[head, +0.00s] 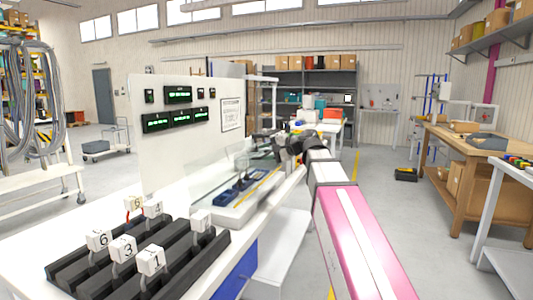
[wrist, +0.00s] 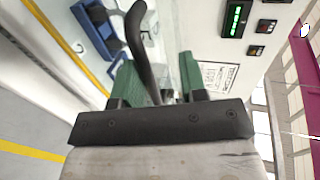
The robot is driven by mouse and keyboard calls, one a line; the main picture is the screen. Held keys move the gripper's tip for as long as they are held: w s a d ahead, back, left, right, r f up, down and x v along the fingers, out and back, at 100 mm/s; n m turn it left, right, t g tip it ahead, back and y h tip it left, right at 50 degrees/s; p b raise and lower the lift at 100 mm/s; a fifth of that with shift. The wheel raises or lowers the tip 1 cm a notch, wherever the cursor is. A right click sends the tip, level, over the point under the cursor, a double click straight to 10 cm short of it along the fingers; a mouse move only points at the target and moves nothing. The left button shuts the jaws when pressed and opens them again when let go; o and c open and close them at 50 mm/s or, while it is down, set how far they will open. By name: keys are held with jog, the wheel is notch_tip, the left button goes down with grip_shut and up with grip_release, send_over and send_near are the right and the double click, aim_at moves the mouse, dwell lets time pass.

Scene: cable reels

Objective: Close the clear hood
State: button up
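The clear hood (head: 215,168) is a transparent cover over a white bench station beside the white display panel. Its faint edges make its exact tilt hard to tell. In the wrist view a dark curved bar (wrist: 139,40), which looks like the hood's handle, reaches down between my fingers. My gripper (wrist: 157,68) has green finger pads set apart on both sides of this bar, with a gap visible. In the head view my gripper (head: 277,143) is at the far right end of the hood, and my arm partly hides it. Contact with the bar cannot be made out.
Blue fixtures (head: 236,187) sit under the hood. The white panel (head: 185,145) with green displays stands behind it. A black rack (head: 135,255) with numbered tags stands at the front left. A wooden workbench (head: 465,150) is at the right, with open floor before it.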

jog(key=v, duration=1.1)
jog(key=shift+a, duration=0.1)
notch_tip(320, 180, down, 28)
jog(key=s+d+g+h, duration=0.1)
jog(key=d+g+h, duration=0.1)
jog(key=h, duration=0.4)
jog(key=s+d+f+n+g+h, duration=0.1)
jog(key=s+f, duration=0.3)
jog(key=f, duration=0.4)
jog(key=s+d+f+n+g+h, duration=0.1)
jog(key=s+d+f+n+h, duration=0.1)
jog(key=f, duration=0.6)
jog(key=s+d+f+n+g+h, duration=0.1)
jog(key=s+d+f+h, duration=0.3)
jog(key=s+f, duration=0.3)
jog(key=shift+s+f, duration=0.2)
jog(key=shift+f, duration=0.75)
